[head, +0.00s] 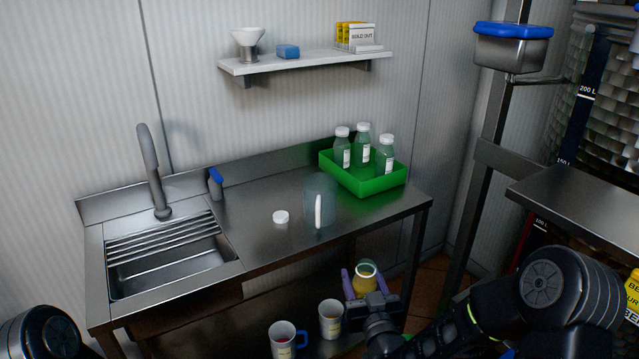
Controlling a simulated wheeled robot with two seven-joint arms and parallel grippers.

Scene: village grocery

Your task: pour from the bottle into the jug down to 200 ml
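The jug (327,187) is clear and stands upright on the steel counter, left of the green tray, with a white strip on its front. My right gripper (365,281) is in front of the counter's edge, below counter height in the picture. Its purple fingers are on either side of an open-topped container with yellow in it, which appears to be the bottle (366,270). It looks roughly upright and apart from the jug. Its scale and exact level cannot be read. A white cap (281,217) lies on the counter left of the jug. My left gripper is out of view.
A green tray (372,187) holds three capped bottles (386,157) at the counter's right end. The sink (170,265) and tap (150,165) are at left. Two mugs (330,320) stand below the counter. The counter front beside the cap is clear.

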